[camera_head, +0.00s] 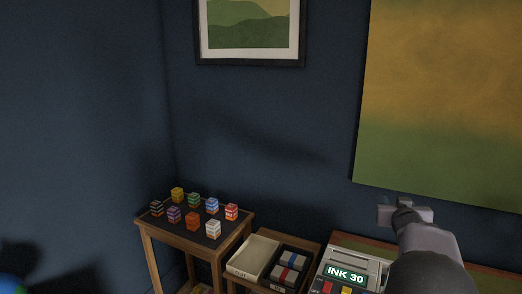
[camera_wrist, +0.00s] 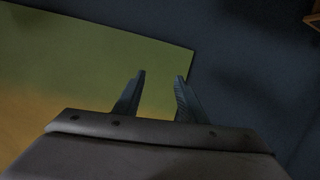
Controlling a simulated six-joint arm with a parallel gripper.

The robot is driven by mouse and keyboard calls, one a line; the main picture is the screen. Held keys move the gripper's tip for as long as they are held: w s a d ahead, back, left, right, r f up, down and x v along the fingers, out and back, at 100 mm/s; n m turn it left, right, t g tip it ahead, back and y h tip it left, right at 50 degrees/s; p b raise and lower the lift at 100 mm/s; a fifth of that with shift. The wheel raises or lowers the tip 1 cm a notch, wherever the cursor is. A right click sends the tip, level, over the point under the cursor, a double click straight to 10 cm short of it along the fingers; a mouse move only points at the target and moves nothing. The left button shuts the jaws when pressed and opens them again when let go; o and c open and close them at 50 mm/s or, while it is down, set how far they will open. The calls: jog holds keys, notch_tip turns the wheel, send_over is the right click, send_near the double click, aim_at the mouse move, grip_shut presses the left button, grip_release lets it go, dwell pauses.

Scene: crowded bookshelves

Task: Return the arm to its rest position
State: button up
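My gripper (camera_head: 404,208) is raised at the right of the head view, in front of the dark blue wall and near the lower edge of the large green and ochre hanging (camera_head: 440,100). In the wrist view, the two fingers of my gripper (camera_wrist: 160,95) stand apart with nothing between them but the hanging (camera_wrist: 90,60) and the dark wall behind. My gripper touches nothing that I can see. My arm comes up from the lower right of the head view.
A small wooden table (camera_head: 205,243) at lower left bears several striped blocks. Beside it are a pale tray (camera_head: 255,257), a dark tray with small boxes (camera_head: 288,268), and a machine with an "INK 30" display (camera_head: 346,276). A framed picture (camera_head: 250,62) hangs above. The air around my gripper looks clear.

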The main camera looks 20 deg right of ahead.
jog(key=s+a+f+n+g+y, duration=0.15)
jog(key=a+f, duration=0.35)
jog(key=a, duration=0.5)
jog(key=s+a+f+g+y+b, duration=0.1)
jog(key=s+a+f+g+y, duration=0.3)
jog(key=a, duration=0.6)
jog(key=a+f+y, duration=0.1)
jog(key=a+f, duration=0.5)
jog(key=a, duration=0.4)
jog(key=s+a+f+n+g+y+b, duration=0.35)
jog(key=s+a+f+n+g, duration=0.2)
jog(key=s+a+f, duration=0.95)
jog(key=s+a+r+g+p, duration=0.1)
jog(key=s+r+p, duration=0.2)
jog(key=r+p, duration=2.65)
notch_tip(320, 180, down, 22)
jog(key=b, duration=2.3)
jog(key=shift+m+h+b, duration=0.3)
jog(key=shift+s+a, duration=0.1)
